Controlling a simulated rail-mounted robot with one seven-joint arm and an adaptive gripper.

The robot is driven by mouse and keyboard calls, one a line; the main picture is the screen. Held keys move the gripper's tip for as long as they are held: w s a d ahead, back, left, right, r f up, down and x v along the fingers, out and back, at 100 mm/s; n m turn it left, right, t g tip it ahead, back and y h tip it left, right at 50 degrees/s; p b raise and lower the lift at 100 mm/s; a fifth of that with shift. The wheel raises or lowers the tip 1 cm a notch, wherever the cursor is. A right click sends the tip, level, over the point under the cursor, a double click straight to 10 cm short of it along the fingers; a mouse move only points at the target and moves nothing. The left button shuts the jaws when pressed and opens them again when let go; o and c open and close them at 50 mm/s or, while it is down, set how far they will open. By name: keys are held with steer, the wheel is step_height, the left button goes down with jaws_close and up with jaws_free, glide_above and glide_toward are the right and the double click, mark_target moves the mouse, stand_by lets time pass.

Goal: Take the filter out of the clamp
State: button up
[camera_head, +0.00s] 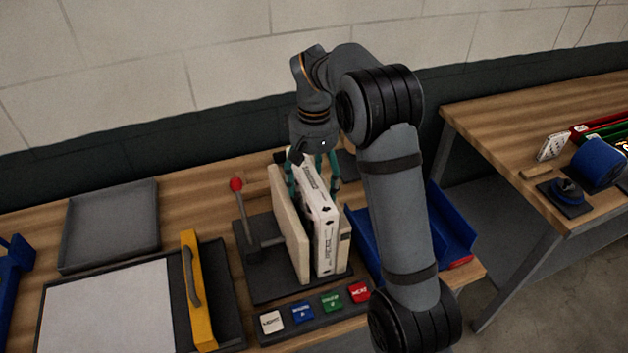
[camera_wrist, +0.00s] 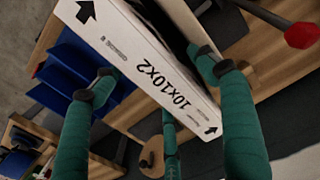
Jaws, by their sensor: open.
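The filter is a white box (camera_head: 318,225) standing upright between the beige jaws of the clamp (camera_head: 288,228). In the wrist view the filter (camera_wrist: 150,70) shows black arrows and the print "10x10x2". The clamp has a dark base and a lever with a red knob (camera_head: 236,185), upright at its left. My gripper (camera_head: 315,178) is at the far upper end of the filter, its green fingers open. In the wrist view my gripper (camera_wrist: 152,78) has fingers on both sides of the box; I cannot tell whether they touch it.
A button panel (camera_head: 315,312) with coloured keys lies in front of the clamp. A blue bin (camera_head: 452,225) stands to the right, partly behind my arm. A grey tray (camera_head: 110,225) and a board with a yellow bar (camera_head: 197,290) lie left. A second table (camera_head: 500,110) stands at right.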

steer(key=c, duration=0.3)
steer(key=c, duration=1)
steer(key=shift+a, duration=0.1)
steer(key=shift+s+a, duration=0.3)
steer(key=shift+a, duration=0.4)
steer(key=o, duration=1.3)
steer(key=shift+d, duration=0.1)
steer(key=shift+r, duration=0.1)
step_height(320, 180, up, 12)
steer(key=shift+f, duration=0.1)
